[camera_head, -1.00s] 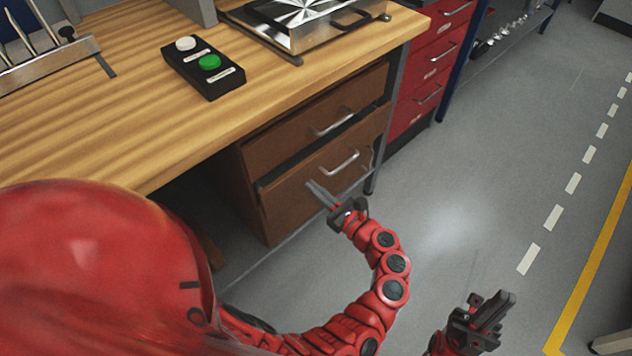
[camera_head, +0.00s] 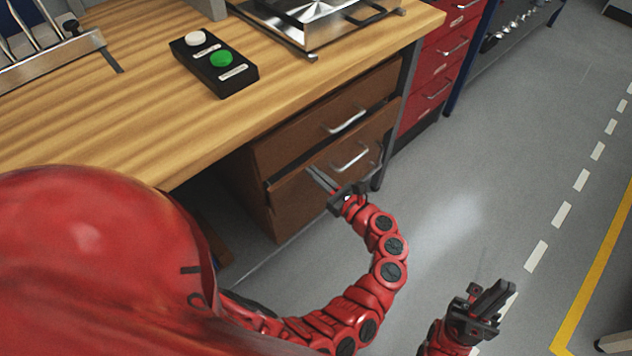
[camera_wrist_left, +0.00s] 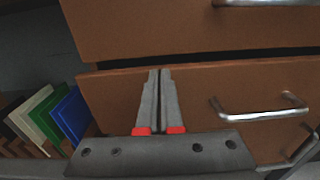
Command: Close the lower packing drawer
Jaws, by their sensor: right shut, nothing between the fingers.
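The lower packing drawer (camera_head: 302,199) is a brown drawer with a silver bar handle (camera_head: 350,157), under the wooden bench. Its front stands slightly out from the upper drawer (camera_head: 300,137), with a dark gap along its top. My left gripper (camera_head: 318,176) is at this front, left of the handle. In the left wrist view its two fingers (camera_wrist_left: 159,98) are together, with nothing seen between them, and overlap the drawer front (camera_wrist_left: 205,90); contact is hard to tell. My right gripper (camera_head: 495,298) is shut and empty, low over the floor at right.
A bench leg (camera_head: 385,160) and red drawers (camera_head: 432,80) stand right of the brown drawers. A black button box (camera_head: 213,65) is on the bench top (camera_head: 110,120). Coloured panels (camera_wrist_left: 68,115) show left of the drawer in the left wrist view.

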